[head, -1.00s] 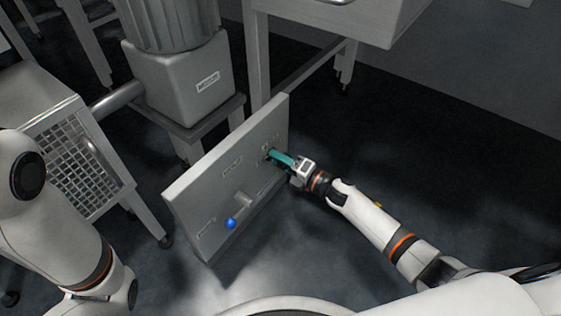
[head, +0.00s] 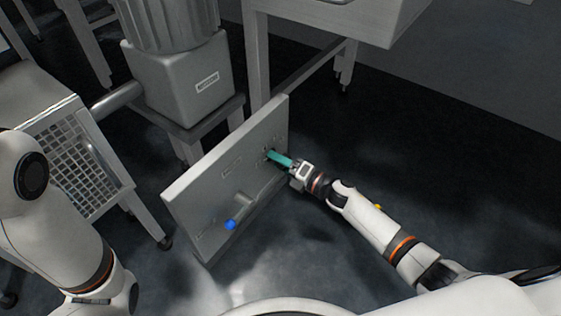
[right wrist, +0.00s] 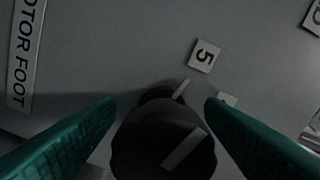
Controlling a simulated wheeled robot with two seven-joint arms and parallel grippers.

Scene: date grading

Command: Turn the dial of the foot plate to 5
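The foot plate (head: 200,185) is a grey upright panel in the head view. Its dial is a black knob (right wrist: 150,135) with white pointer marks, seen close up in the right wrist view. The marks slant up and to the right. A "5" label (right wrist: 204,56) sits above and right of the knob; another pale label (right wrist: 228,99) is partly hidden. My right gripper (head: 271,155) is at the panel's upper right. Its teal fingers (right wrist: 160,102) are open on either side of the knob, with visible gaps. My left gripper is out of view.
A blue-knobbed lever (head: 230,224) sticks out of the panel's lower part. A grey motor box (head: 185,85) stands behind on a stand. A mesh-sided frame (head: 75,165) is at left, a table (head: 370,20) behind at right. Dark floor at right is clear.

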